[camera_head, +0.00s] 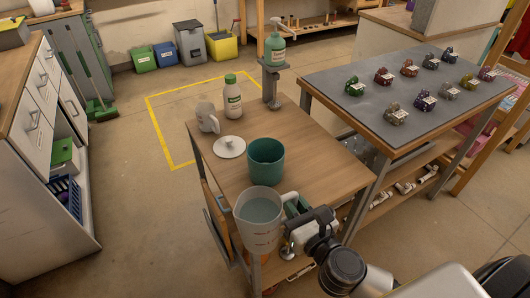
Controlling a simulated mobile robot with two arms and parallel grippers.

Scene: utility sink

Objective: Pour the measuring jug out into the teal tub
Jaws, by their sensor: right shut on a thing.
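The measuring jug (258,232) is a translucent white jug with red marks and pale liquid inside. It is at the front edge of the wooden table, looks roughly upright, and its base is partly out of sight. My right gripper (294,208) comes in from the lower right and is shut on the jug, at its handle. The teal tub (266,172) stands upright on the table just behind the jug. The tub's inside looks dark, and I cannot tell whether it holds anything. My left gripper is not in view.
Left of the tub are a white lid (229,148), a grey mug (207,117) and a white bottle with a green cap (233,101). A green bottle (274,48) sits on a stand at the back. The table's right part (320,160) is clear.

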